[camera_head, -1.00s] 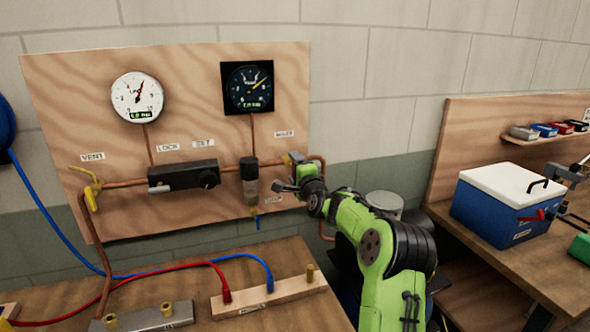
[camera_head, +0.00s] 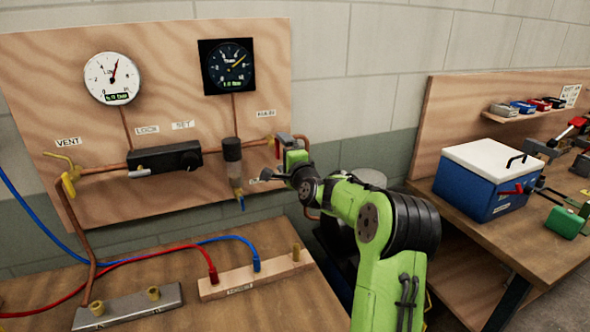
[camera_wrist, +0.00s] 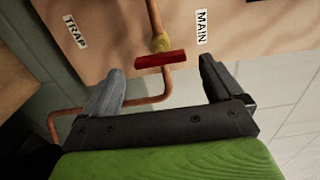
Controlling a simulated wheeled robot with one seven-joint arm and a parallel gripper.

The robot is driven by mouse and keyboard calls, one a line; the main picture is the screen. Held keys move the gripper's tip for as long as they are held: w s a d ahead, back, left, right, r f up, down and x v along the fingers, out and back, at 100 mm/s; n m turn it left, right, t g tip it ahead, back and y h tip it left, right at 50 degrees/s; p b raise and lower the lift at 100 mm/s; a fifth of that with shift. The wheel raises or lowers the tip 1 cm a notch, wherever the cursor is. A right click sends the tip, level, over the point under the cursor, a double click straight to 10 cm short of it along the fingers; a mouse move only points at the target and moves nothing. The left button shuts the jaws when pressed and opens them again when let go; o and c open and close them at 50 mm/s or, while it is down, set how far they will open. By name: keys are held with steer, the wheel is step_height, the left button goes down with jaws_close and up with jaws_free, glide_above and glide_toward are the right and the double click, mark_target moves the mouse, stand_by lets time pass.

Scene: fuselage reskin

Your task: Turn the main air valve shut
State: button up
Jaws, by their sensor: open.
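The main air valve's red bar handle (camera_wrist: 160,59) shows in the wrist view on a brass body in the copper pipe, beside the MAIN label (camera_wrist: 202,27). The handle lies crosswise to the pipe at its body. My gripper (camera_wrist: 162,66) is open, its two dark fingers apart on either side of the handle; I see no finger touching it. In the head view my gripper (camera_head: 284,152) is at the right end of the pipe on the wooden panel, below the MAIN AIR label (camera_head: 266,113), and mostly covers the valve.
The panel (camera_head: 120,60) also carries a white gauge (camera_head: 111,78), a dark gauge (camera_head: 228,66), a black regulator (camera_head: 165,158), a filter bowl (camera_head: 233,160) and a yellow vent valve (camera_head: 68,180). Hoses cross the bench below. A blue box (camera_head: 480,190) stands on the right bench.

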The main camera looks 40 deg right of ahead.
steer(key=b+v, duration=0.1)
steer(key=v, duration=1)
steer(key=shift+s, duration=0.2)
steer(key=shift+a, duration=0.1)
steer(key=s+a+f+n+g+y, duration=0.1)
steer(key=s+a+n+g+y, duration=0.15)
steer(key=a+n, duration=0.55)
steer(key=s+a+f+n+g+y, duration=0.2)
steer(key=a+n+g, duration=0.1)
steer(key=a, duration=0.8)
steer(key=s+a+f+n+g, duration=0.1)
steer(key=s+a+n+g, duration=0.1)
steer(key=s, duration=0.6)
steer(key=s+a+f+n+g+p, duration=0.1)
steer(key=s+a+n+g, duration=0.1)
steer(key=s, duration=0.6)
steer(key=s+a+f+n+g+p, duration=0.1)
steer(key=s+a+n+g, duration=0.1)
steer(key=s+n, duration=0.4)
steer(key=shift+s+a+f, duration=0.35)
steer(key=shift+s+a, duration=0.35)
steer(key=shift+s, duration=0.4)
